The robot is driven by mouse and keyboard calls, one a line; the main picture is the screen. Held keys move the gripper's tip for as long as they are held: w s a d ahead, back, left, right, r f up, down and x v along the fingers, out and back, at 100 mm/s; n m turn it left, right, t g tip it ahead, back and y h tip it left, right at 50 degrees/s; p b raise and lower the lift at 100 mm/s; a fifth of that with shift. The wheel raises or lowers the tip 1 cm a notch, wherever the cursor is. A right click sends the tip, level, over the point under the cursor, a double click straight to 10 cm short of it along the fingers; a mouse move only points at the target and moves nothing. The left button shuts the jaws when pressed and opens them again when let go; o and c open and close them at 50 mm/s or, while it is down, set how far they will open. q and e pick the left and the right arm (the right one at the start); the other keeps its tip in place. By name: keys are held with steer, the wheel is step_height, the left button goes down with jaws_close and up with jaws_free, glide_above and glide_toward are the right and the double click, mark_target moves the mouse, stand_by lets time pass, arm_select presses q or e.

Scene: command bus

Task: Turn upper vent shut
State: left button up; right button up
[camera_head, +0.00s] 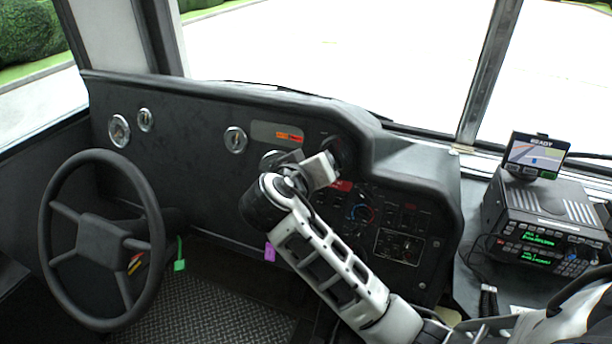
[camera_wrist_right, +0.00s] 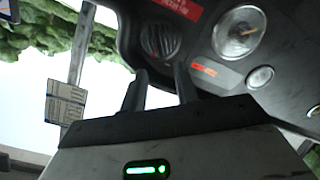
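The upper vent (camera_head: 345,150) is a round dark outlet on the dash face, partly hidden behind my right gripper in the head view. In the right wrist view the vent (camera_wrist_right: 160,38) shows as a dark disc with slats; I cannot tell how far its slats are turned. My right gripper (camera_head: 332,160) is in front of the dash, close to the vent. In the right wrist view its two dark fingers (camera_wrist_right: 161,72) stand apart with nothing between them, pointing toward the vent. I cannot tell whether they touch it. My left gripper is not in view.
A steering wheel (camera_head: 100,240) stands at the left. Gauges (camera_head: 236,139) sit along the dash. A switch panel (camera_head: 400,245) is below the vent. A radio stack (camera_head: 540,225) with a small screen (camera_head: 537,154) is at the right. A red label (camera_wrist_right: 180,8) is beside the vent.

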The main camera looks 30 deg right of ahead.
steer(key=v, duration=0.6)
stand_by(0.3)
steer(key=s+a+f+n+y, duration=0.1)
steer(key=a+f+n+y, duration=0.15)
steer(key=f, duration=0.35)
steer(key=s+a+f+n+t+y, duration=0.1)
steer(key=s+f+n+y, duration=0.15)
steer(key=f, duration=0.45)
steer(key=s+a+f+n+y, duration=0.1)
steer(key=f+y, duration=0.2)
steer(key=f, duration=0.3)
steer(key=s+a+f+y, duration=0.3)
steer(key=s+f+y, duration=0.2)
steer(key=s, duration=0.7)
step_height(320, 180, down, 3)
steer(key=shift+s+r+m+y, duration=0.15)
steer(key=shift+s+m+y, duration=0.1)
steer(key=shift+m+y, duration=0.05)
